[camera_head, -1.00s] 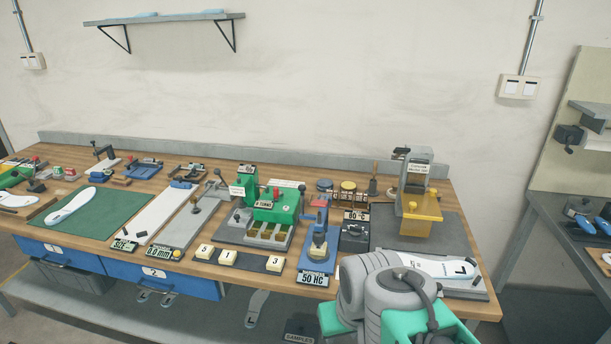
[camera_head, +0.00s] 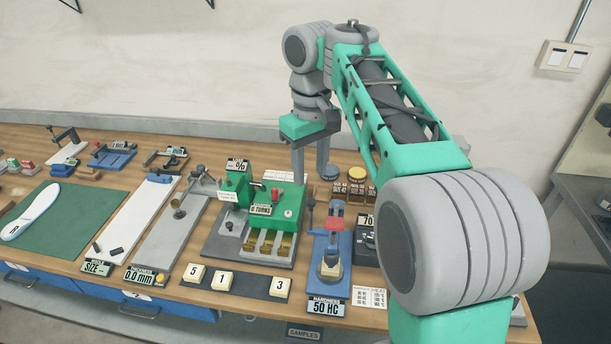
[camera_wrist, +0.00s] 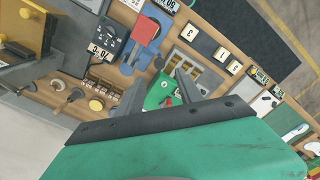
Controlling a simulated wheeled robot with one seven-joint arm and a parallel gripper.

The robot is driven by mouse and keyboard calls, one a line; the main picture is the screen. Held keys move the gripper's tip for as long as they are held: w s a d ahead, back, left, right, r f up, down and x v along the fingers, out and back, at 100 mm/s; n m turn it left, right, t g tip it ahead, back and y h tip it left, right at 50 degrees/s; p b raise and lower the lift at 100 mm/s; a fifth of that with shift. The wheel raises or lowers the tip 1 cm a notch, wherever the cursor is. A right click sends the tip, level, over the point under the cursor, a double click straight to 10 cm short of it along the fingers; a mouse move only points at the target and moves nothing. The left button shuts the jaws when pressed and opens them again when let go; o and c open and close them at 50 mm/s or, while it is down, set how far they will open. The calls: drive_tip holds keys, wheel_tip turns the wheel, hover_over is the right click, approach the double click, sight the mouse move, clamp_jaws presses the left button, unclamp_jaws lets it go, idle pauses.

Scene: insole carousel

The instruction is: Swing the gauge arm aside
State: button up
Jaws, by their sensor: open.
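My gripper (camera_head: 310,176) is open, pointing down beside the right end of the green machine (camera_head: 268,200) marked 0 TURNS. Its spread fingers (camera_wrist: 193,80) show over the green machine in the wrist view, with nothing between them. The thickness gauge (camera_head: 170,232) is a grey plate with a 0.0 mm display, left of the green machine. Its thin arm (camera_head: 190,190) rises at the far end and reaches over the plate. The blue hardness gauge (camera_head: 331,245) with a red top stands right of the machine, marked 50 HC. Which arm the task names is not marked.
Number blocks 5, 1 and 3 (camera_head: 227,281) lie on a dark strip in front. A white sizing board (camera_head: 130,220) and green mat (camera_head: 60,225) lie to the left. Small stamps (camera_head: 348,190) stand behind the hardness gauge. My arm hides the bench's right side.

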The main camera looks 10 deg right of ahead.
sight(311, 200)
wheel_tip(311, 200, down, 8)
drive_tip(key=b, duration=0.6)
drive_tip(key=shift+s+d+r+b, duration=0.1)
drive_tip(key=shift+s+r+b, duration=0.1)
drive_tip(key=shift+b, duration=0.15)
drive_tip(key=shift+r, duration=0.1)
drive_tip(key=shift+c, duration=0.5)
clamp_jaws()
